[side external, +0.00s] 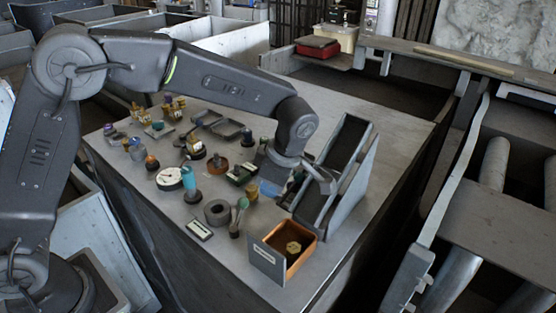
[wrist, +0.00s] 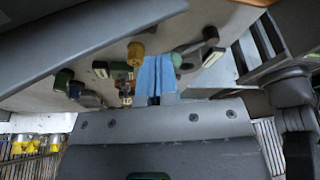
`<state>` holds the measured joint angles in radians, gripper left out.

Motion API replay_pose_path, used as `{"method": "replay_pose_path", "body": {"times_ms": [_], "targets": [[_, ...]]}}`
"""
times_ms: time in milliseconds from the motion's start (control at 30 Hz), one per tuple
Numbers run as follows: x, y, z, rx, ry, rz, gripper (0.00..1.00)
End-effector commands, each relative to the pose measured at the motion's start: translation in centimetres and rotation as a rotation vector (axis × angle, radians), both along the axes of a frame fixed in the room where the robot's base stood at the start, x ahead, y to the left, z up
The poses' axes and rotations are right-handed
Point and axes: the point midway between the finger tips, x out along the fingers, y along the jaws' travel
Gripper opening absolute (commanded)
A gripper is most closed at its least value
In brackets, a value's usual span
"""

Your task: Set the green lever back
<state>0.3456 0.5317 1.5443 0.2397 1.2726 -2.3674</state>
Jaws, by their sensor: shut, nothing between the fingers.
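The green lever seems to be the small upright piece with a green top (side external: 242,203) near the front of the table in the side view; which way it leans is hard to tell. My gripper (side external: 269,188) is low over the table, behind and to the right of it, beside the grey slanted housing. Its blue fingers (wrist: 155,76) are together and empty in the wrist view. A green knob (wrist: 64,79) shows left of the fingers there, and I cannot tell if it is the same lever. My gripper hides part of the table behind it.
The grey slanted housing (side external: 327,190) stands close on the right of my gripper. An orange-brown bin (side external: 301,262) is at the front. A white-faced gauge (side external: 169,179), a dark ring (side external: 217,212) and several small knobs crowd the left. The table's back right is clear.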

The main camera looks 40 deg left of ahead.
Motion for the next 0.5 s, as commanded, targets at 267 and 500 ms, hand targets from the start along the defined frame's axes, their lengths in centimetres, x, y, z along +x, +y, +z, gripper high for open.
{"method": "replay_pose_path", "body": {"times_ms": [267, 500], "targets": [[0.8, -1.5, 5.7, -0.003, -0.004, -0.001, 0.0], [0.7, -1.8, 7.6, -0.002, -0.001, 0.005, 0.0]]}}
